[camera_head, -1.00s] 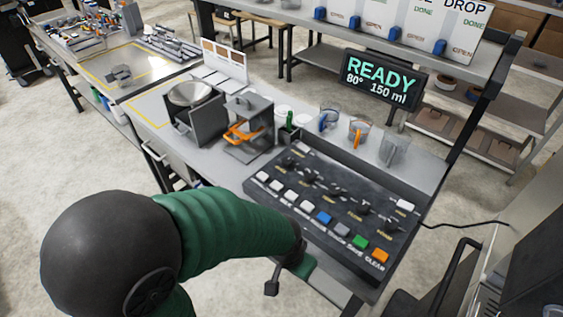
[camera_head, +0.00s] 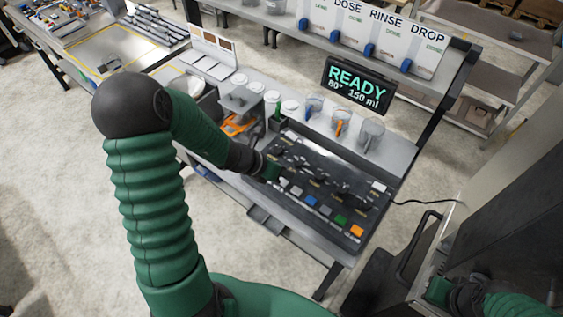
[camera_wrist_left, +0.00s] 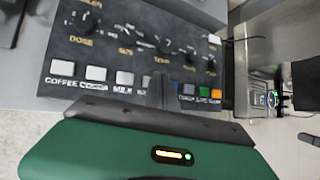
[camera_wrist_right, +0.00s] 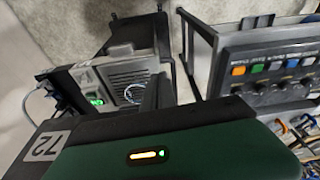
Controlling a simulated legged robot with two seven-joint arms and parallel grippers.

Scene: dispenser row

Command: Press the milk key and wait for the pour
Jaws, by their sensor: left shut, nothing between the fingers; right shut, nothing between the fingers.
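The control panel (camera_head: 325,188) is dark, with a row of keys along its front edge. The white milk key (camera_wrist_left: 124,78) shows in the left wrist view, third after the coffee and cocoa keys. In the head view the milk key (camera_head: 283,182) lies just right of my left gripper (camera_head: 268,172), which hides keys at the panel's left end. My left gripper is shut and empty, above the front key row; I cannot tell whether it touches a key. The display (camera_head: 358,86) reads READY, 80°, 150 ml. My right gripper (camera_head: 440,290) is shut and empty, away from the panel.
Clear cups (camera_head: 370,133) and jugs with blue and orange handles stand behind the panel. An orange-and-grey stand (camera_head: 240,108) is at its left. A shelf with DOSE, RINSE and DROP panels (camera_head: 370,38) is behind. A dark cabinet (camera_head: 510,240) stands at right.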

